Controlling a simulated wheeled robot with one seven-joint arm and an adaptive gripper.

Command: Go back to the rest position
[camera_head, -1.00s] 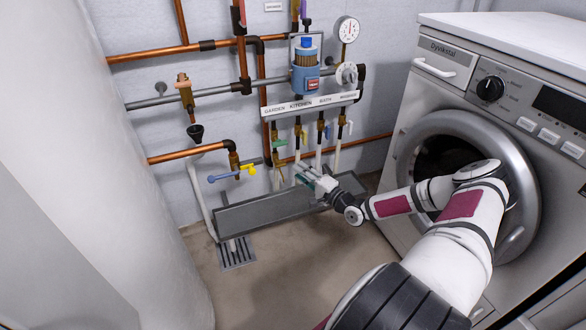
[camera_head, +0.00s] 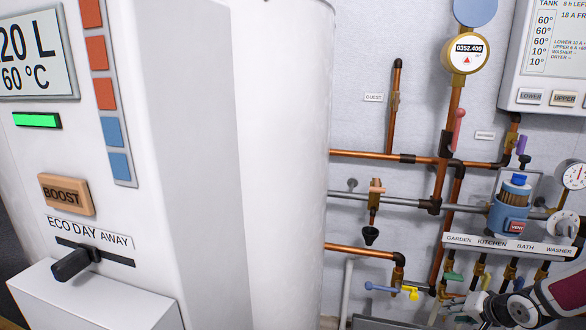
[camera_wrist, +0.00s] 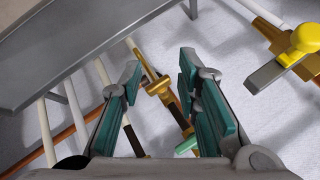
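My gripper (camera_wrist: 163,78) is open in the wrist view, its two teal-padded fingers apart with nothing held between them. A brass valve (camera_wrist: 160,88) on a pipe shows beyond the gap; I cannot tell how far off it is. In the head view my gripper (camera_head: 472,306) is at the lower right, below the labelled manifold strip (camera_head: 508,244), partly cut off by the bottom edge. My arm enters from the right edge there.
Copper and grey pipes run along the wall, with a blue lever valve (camera_head: 382,287) left of my gripper. A grey trough (camera_wrist: 75,45) lies close by in the wrist view. A white tank (camera_head: 285,160) and a control panel with a BOOST button (camera_head: 66,194) fill the left.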

